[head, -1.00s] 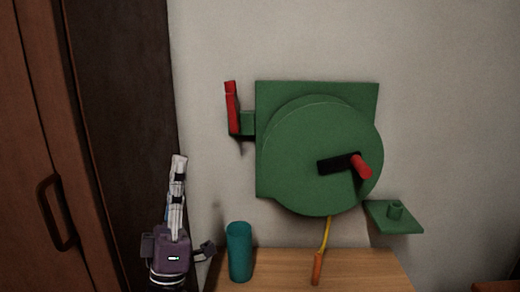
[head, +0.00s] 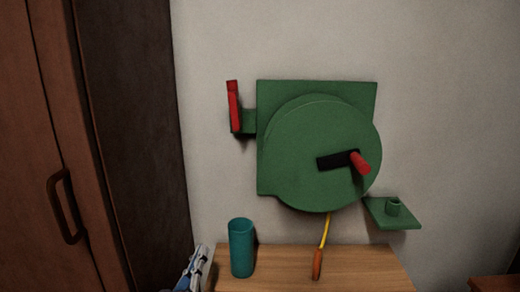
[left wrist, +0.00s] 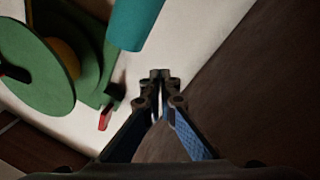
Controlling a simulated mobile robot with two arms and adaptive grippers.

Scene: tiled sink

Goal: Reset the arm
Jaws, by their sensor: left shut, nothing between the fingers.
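My left gripper (head: 196,268) shows only in part at the bottom edge of the head view, left of the teal cup. In the left wrist view its fingers (left wrist: 158,78) meet at the tips, shut and empty. My right gripper is in neither view. A green wall device (head: 320,150) has a round disc with a black crank and a red handle (head: 360,163). A red lever (head: 233,106) stands upright at its left side. The device and red lever also show in the left wrist view.
A teal cup (head: 241,248) stands on the wooden table (head: 355,265). A yellow cord with an orange end (head: 317,264) hangs below the device. A small green shelf (head: 392,213) juts out at right. A brown cabinet with a handle (head: 62,206) stands at left.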

